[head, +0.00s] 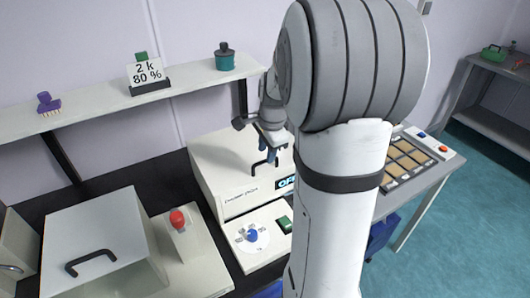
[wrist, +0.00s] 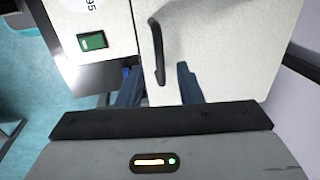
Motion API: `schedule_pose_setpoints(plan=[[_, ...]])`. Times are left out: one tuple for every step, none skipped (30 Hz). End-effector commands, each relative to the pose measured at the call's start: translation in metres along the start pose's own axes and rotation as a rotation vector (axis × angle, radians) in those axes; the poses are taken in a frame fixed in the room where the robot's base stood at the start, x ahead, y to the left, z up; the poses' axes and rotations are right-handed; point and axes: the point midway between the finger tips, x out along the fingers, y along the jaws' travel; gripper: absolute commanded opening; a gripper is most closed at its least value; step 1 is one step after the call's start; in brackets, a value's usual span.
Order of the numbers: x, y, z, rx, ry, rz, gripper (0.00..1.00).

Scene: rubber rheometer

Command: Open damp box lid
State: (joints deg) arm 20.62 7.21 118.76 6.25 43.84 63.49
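A white box (head: 222,168) with small lettering on its front, apparently the damp box, stands mid-bench in the head view. Its flat white lid (wrist: 205,40) carries a dark bar handle (wrist: 157,45); the handle also shows in the head view (head: 262,162). The lid looks shut. My gripper (wrist: 159,84) is over the lid with its two blue fingers apart, one on each side of the handle's near end. I cannot tell whether they touch it. In the head view my gripper (head: 268,146) is just above the handle, and my arm hides the box's right side.
A panel with a blue knob (head: 252,235) and a green switch (head: 285,223) lies in front of the box. A grey box (head: 100,235) with a handle and a red button (head: 178,219) stand left. A shelf (head: 110,108) runs behind. A sample tray (head: 408,160) lies right.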

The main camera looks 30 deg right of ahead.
Motion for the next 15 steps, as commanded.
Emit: schedule_pose_setpoints(plan=[[0.008,0.000,0.000,0.000,-0.001,0.003,0.33],[0.011,0.000,0.000,-0.001,-0.001,0.002,0.33],[0.016,0.000,0.000,-0.001,-0.001,0.003,0.33],[0.019,0.000,0.000,-0.001,-0.001,0.002,0.33],[0.021,0.000,0.000,-0.001,-0.001,0.002,0.33],[0.024,0.000,0.000,-0.001,0.000,0.002,0.33],[0.025,0.000,0.000,-0.002,0.000,0.001,0.33],[0.026,0.000,0.000,-0.002,0.000,0.000,0.33],[0.027,0.000,0.000,-0.002,0.001,0.000,0.33],[0.027,0.000,0.000,-0.002,0.001,-0.001,0.33],[0.027,0.000,0.000,-0.002,0.001,-0.001,0.33],[0.027,0.000,0.000,-0.002,0.001,-0.001,0.33],[0.027,0.000,0.000,-0.002,0.001,-0.001,0.33],[0.027,0.000,0.000,-0.002,0.001,-0.001,0.33],[0.027,0.000,0.000,-0.002,0.001,-0.001,0.33]])
